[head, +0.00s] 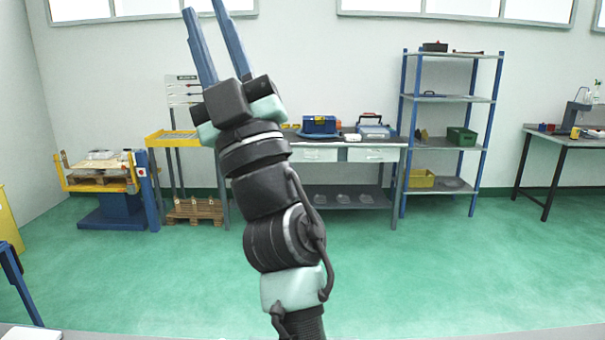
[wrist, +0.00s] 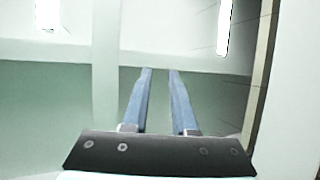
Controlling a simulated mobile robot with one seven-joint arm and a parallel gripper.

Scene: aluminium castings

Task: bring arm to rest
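My arm rises from the bottom middle of the head view, nearly upright and leaning a little left. My gripper (head: 208,28) is at its top end, with two long blue fingers pointing up in front of the wall. In the wrist view my gripper (wrist: 159,72) shows both fingers with a gap between their tips and nothing between them. It is open, empty and touches nothing. The tip of one finger is cut off by the top edge of the head view.
A workbench (head: 350,193) with blue cases stands behind the arm. A blue-posted shelf (head: 446,98) and a table (head: 565,142) are at right. A lift table (head: 118,205) with a pallet is at left. The green floor (head: 420,270) between is clear.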

